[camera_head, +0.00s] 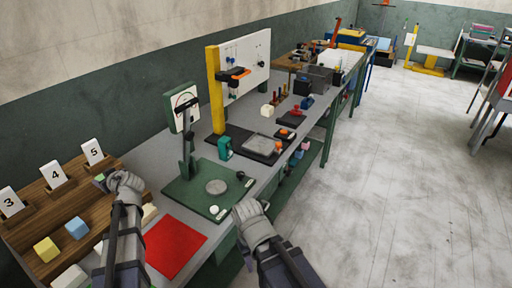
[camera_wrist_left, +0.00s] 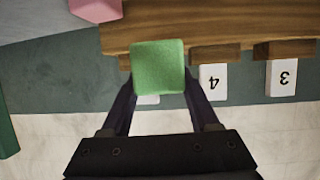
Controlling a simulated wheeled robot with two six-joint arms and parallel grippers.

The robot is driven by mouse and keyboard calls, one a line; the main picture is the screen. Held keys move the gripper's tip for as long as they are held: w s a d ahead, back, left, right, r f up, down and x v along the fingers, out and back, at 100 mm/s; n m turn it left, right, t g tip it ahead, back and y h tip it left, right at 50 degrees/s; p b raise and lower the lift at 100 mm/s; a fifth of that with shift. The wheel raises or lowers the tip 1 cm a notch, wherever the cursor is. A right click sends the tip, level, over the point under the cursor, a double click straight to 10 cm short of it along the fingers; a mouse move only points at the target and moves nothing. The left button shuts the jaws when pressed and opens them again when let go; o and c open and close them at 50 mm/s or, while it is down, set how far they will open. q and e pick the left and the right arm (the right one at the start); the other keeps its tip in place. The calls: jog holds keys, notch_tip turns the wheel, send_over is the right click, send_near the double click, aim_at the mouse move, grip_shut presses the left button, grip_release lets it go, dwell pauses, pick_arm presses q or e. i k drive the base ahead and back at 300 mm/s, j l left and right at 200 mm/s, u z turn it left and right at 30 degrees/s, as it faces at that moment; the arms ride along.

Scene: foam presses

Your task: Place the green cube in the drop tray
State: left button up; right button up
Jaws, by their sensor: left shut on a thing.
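The green cube (camera_wrist_left: 158,67) is held between the two fingers of my left gripper (camera_wrist_left: 162,88) in the left wrist view. In the head view a small part of the green cube (camera_head: 99,178) shows past my left gripper (camera_head: 107,181), by the wooden rack under card 5. My right gripper (camera_head: 243,207) is over the bench's front edge, beside the green press base; its fingers cannot be made out. I cannot tell which thing is the drop tray; a flat red square (camera_head: 174,245) lies on the bench between my arms.
The wooden rack (camera_head: 84,202) carries cards 3, 4 and 5, with a yellow cube (camera_head: 46,249) and a blue cube (camera_head: 76,228) on it. A press with a dial (camera_head: 184,105) stands right of the rack. Clear floor (camera_head: 400,190) lies right of the bench.

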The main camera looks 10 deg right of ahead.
aim_at(261, 146)
jog(key=z, duration=1.1)
jog(key=i, duration=0.9)
